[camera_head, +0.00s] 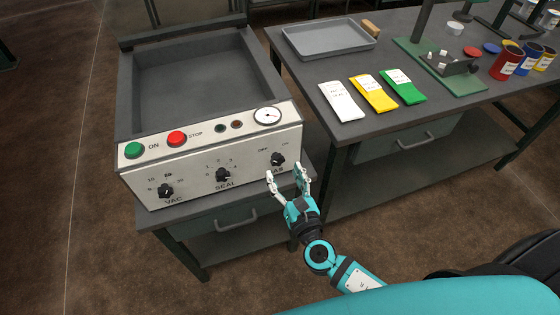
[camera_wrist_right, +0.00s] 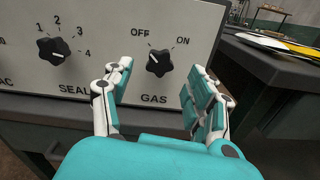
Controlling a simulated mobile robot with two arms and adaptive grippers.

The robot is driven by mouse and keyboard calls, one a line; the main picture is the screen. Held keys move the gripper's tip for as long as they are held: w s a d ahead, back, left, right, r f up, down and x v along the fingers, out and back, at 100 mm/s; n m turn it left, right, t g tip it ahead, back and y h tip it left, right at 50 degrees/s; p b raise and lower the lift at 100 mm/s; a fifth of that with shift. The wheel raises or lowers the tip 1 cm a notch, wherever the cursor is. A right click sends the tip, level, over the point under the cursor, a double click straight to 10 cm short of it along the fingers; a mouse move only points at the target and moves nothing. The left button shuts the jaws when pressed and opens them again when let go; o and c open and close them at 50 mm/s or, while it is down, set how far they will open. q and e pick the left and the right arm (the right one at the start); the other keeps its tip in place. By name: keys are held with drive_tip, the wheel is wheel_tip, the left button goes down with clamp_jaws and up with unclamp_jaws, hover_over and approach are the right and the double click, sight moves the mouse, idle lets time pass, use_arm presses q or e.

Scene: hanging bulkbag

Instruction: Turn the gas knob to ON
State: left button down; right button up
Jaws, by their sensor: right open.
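The gas knob (camera_head: 277,160) is a black knob at the right end of the machine's cream front panel (camera_head: 205,160). In the right wrist view the gas knob (camera_wrist_right: 159,62) sits between the OFF and ON marks, above the word GAS, and its white pointer line is toward OFF. My right gripper (camera_head: 287,174) is open in front of the panel, just below the knob. In the right wrist view its two fingers (camera_wrist_right: 157,88) are spread to the left and right of the knob, apart from it. My left gripper is not seen.
The seal knob (camera_head: 222,175) and the vac knob (camera_head: 165,190) are on the panel to the left. A green button (camera_head: 134,150), a red button (camera_head: 177,138) and a gauge (camera_head: 267,116) are above. A dark table (camera_head: 300,83) with a tray, cards and cans stands at right.

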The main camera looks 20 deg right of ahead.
sight(278, 163)
drive_tip(key=shift+w+a, duration=0.1)
drive_tip(key=shift+w, duration=1.75)
drive_tip(key=c, duration=1.1)
drive_tip(key=shift+c, duration=0.2)
